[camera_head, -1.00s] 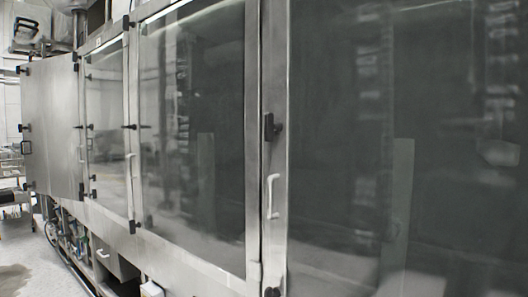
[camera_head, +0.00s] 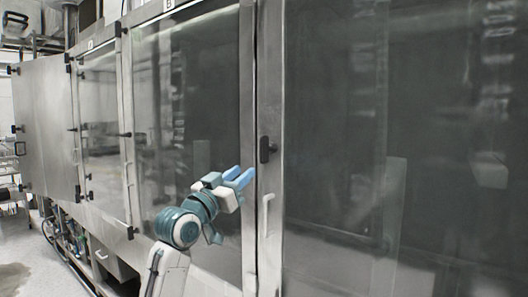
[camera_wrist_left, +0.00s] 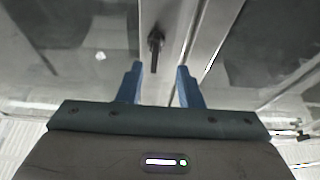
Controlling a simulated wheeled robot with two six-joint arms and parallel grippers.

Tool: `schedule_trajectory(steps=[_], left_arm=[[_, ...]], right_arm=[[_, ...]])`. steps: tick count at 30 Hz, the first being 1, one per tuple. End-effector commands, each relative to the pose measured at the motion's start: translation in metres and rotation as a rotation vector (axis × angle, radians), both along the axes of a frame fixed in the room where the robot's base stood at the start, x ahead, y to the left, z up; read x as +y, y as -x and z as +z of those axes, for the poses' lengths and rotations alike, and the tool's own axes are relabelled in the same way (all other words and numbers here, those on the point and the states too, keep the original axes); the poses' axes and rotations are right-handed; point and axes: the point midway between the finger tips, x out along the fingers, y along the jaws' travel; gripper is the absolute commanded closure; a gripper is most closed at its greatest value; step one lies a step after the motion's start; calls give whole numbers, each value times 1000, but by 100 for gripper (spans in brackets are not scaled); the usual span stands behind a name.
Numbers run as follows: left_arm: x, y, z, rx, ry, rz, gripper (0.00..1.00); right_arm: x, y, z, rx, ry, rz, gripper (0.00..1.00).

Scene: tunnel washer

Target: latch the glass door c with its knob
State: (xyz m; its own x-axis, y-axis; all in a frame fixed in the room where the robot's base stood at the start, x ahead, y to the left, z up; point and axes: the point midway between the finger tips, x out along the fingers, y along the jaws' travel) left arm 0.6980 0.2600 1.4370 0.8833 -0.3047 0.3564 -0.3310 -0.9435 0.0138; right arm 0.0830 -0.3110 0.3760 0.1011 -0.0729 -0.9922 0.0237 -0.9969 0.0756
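The rightmost large glass door, which I take as glass door c (camera_head: 400,150), appears to lie flush with the washer's front. A black knob (camera_head: 265,149) is at its left edge, above a pale vertical handle (camera_head: 268,213). My left gripper (camera_head: 241,176) is open and empty, in front of the steel post, left of and a little below the knob in the head view. In the left wrist view the dark knob (camera_wrist_left: 155,40) lies ahead, roughly between the two blue fingertips (camera_wrist_left: 160,68), apart from them. My right gripper is not in view.
The middle glass door (camera_head: 180,110) and a further glass door (camera_head: 101,120) run along the washer front to the left. A steel panel door (camera_head: 45,125) stands swung outward at the far left. Pipes and hoses (camera_head: 62,232) lie below; the floor (camera_head: 20,275) at bottom left is open.

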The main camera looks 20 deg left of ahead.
Motion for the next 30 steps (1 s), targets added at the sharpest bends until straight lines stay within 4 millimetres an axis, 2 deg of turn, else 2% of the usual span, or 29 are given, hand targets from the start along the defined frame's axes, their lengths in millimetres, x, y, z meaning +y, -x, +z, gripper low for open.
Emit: schedule_trajectory(steps=[1,5,21,30], left_arm=[[-2,6,13,-20,-3,-6,67],[-5,6,25,-34,-4,-13,67],[-33,-72,60,-32,-4,-11,67],[-37,-84,61,-32,-5,-11,67]], right_arm=[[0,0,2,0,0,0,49],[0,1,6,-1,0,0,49],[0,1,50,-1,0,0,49],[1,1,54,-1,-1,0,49]])
